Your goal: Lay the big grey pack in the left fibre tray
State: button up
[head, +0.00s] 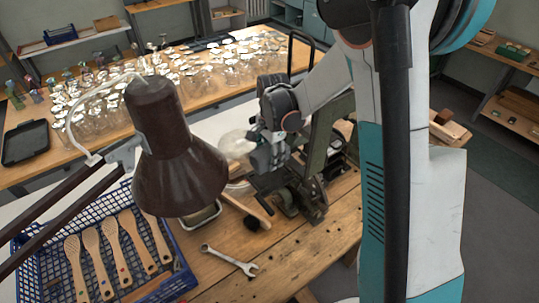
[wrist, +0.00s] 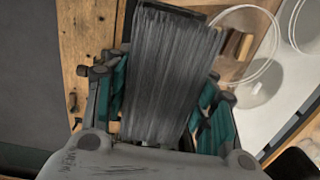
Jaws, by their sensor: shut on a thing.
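The big grey pack (wrist: 172,65), a bundle of straight grey fibres, fills the middle of the wrist view. My gripper (wrist: 158,100) is shut on it, with a teal and dark finger on each side. In the head view my gripper (head: 266,152) is above the workbench, near the dark machine; the pack is hard to make out there. A small metal-rimmed tray (head: 205,218) shows partly behind the lamp shade. I cannot tell whether it is the left fibre tray.
A brown lamp (head: 175,150) stands high in front of the bench's left part. A blue crate (head: 178,258) holds several wooden brush bodies. A wrench (head: 230,261) lies on the bench (head: 310,240). The dark machine (head: 305,190) stands close to my gripper. Clear round containers (wrist: 240,85) are at right.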

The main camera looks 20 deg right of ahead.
jog(key=shift+f+b, duration=1.4)
jog(key=shift+b, duration=0.2)
dwell(1.8)
jog(key=o, duration=1.8)
jog(key=shift+r, duration=0.15)
jog(key=shift+r+p, duration=2.25)
jog(key=shift+r, duration=1.65)
jog(key=shift+s, duration=0.1)
